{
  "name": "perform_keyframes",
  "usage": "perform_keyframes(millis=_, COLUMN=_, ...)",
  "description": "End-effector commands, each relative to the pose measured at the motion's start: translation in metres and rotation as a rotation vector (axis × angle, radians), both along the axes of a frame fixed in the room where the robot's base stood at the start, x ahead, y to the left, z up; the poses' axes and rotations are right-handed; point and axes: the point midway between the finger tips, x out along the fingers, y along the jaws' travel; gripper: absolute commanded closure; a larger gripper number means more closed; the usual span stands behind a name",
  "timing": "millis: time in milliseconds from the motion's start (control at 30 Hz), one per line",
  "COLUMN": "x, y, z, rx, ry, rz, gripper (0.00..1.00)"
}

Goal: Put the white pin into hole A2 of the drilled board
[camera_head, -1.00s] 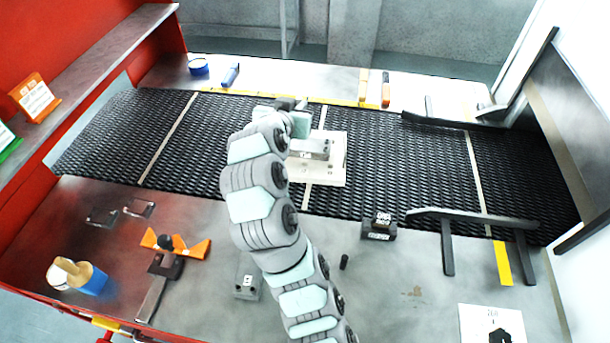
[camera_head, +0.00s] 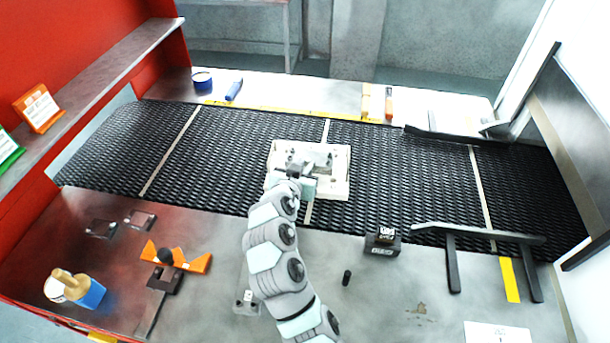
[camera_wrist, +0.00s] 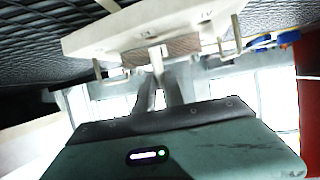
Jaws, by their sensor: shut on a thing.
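The pale drilled board (camera_head: 340,182) lies on the black mesh belt in the head view, with grey metal parts on its top. It also shows tilted at the top of the wrist view (camera_wrist: 110,38), with small markings that I cannot read. My gripper (camera_wrist: 158,78) is shut on the white pin (camera_wrist: 156,58), which sticks out from between the fingertips towards the board. I cannot tell whether the pin touches the board. In the head view my gripper (camera_head: 294,180) is at the board's near left part, and the pin is hidden. Hole A2 cannot be made out.
A black block (camera_head: 382,244) and a small black cylinder (camera_head: 347,277) stand on the near metal table. An orange holder (camera_head: 190,262) and a blue container (camera_head: 90,293) are at left. A dark rail (camera_head: 480,232) stands at right. The belt beside the board is clear.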

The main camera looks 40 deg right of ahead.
Motion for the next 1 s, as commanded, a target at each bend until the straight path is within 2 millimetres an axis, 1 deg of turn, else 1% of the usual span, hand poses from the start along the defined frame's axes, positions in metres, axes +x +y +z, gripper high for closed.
perform_keyframes(millis=33, x=-0.001, y=0.000, z=-0.009, rx=0.001, ry=0.006, rz=0.001, gripper=1.00)
perform_keyframes(millis=100, x=0.000, y=0.001, z=-0.021, rx=0.002, ry=0.004, rz=0.001, gripper=1.00)
perform_keyframes(millis=200, x=0.000, y=0.001, z=-0.032, rx=-0.001, ry=0.002, rz=0.002, gripper=1.00)
perform_keyframes(millis=267, x=0.000, y=0.000, z=-0.035, rx=0.000, ry=0.000, rz=0.001, gripper=1.00)
perform_keyframes(millis=467, x=0.000, y=0.000, z=-0.034, rx=0.000, ry=-0.001, rz=0.002, gripper=1.00)
perform_keyframes(millis=600, x=0.000, y=0.000, z=-0.039, rx=0.000, ry=-0.001, rz=0.002, gripper=1.00)
perform_keyframes(millis=633, x=0.000, y=0.000, z=-0.038, rx=0.000, ry=-0.001, rz=0.002, gripper=0.85)
perform_keyframes(millis=867, x=0.000, y=0.000, z=-0.037, rx=0.000, ry=-0.001, rz=0.002, gripper=0.66)
perform_keyframes(millis=900, x=0.000, y=0.000, z=-0.037, rx=0.000, ry=-0.001, rz=0.002, gripper=0.65)
perform_keyframes(millis=1000, x=0.000, y=0.000, z=-0.037, rx=0.000, ry=-0.001, rz=0.002, gripper=0.65)
